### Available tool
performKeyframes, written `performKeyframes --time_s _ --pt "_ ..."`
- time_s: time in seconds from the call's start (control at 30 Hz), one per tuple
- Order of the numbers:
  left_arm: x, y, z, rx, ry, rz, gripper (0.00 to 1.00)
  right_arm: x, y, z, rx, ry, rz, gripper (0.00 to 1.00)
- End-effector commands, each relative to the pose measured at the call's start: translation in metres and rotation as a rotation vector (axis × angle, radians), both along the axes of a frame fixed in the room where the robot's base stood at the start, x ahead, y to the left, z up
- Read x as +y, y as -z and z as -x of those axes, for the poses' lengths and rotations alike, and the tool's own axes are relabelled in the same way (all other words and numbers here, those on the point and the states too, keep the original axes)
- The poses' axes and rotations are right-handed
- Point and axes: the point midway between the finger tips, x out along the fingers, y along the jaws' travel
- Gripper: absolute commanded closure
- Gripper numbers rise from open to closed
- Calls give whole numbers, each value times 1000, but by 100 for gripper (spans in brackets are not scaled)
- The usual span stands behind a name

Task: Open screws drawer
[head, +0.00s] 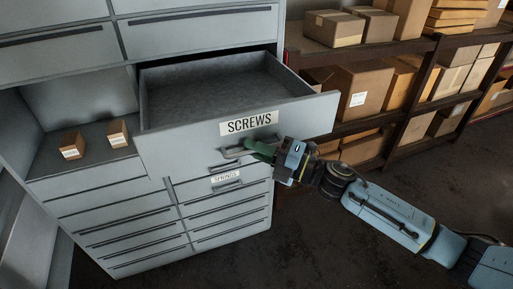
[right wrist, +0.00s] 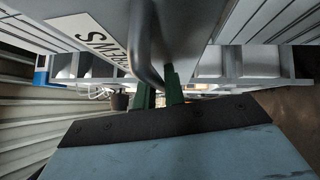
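The screws drawer (head: 165,151) is pulled well out of the cabinet, and its grey tray looks empty. Its front carries a white SCREWS label (head: 249,123), which also shows upside down in the right wrist view (right wrist: 88,32). Below the label is a grey bar handle (head: 232,154). My right gripper (head: 252,147) is at this handle, coming from the right. In the right wrist view the handle (right wrist: 147,45) runs down between the green fingers (right wrist: 160,90), which are close together on it. Their exact contact is partly hidden. My left gripper is not in view.
The grey cabinet (head: 105,186) has more closed drawers, with a SPRINGS drawer (head: 226,177) just below. Two small boxes (head: 72,146) (head: 118,133) sit in an open bay at left. Shelves with cardboard boxes (head: 362,88) stand right. Dark floor (head: 330,240) is clear in front.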

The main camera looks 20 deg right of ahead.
Motion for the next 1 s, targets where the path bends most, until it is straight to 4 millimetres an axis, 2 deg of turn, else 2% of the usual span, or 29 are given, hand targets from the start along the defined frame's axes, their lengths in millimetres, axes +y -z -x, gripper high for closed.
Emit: performKeyframes --time_s 0.07,0.47,1.0 --pt "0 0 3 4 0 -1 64 0 0 0 0 -1 0 80" --pt "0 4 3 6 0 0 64 -6 3 6 3 1 0 80" --pt "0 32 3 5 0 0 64 -72 18 71 5 0 1 80"
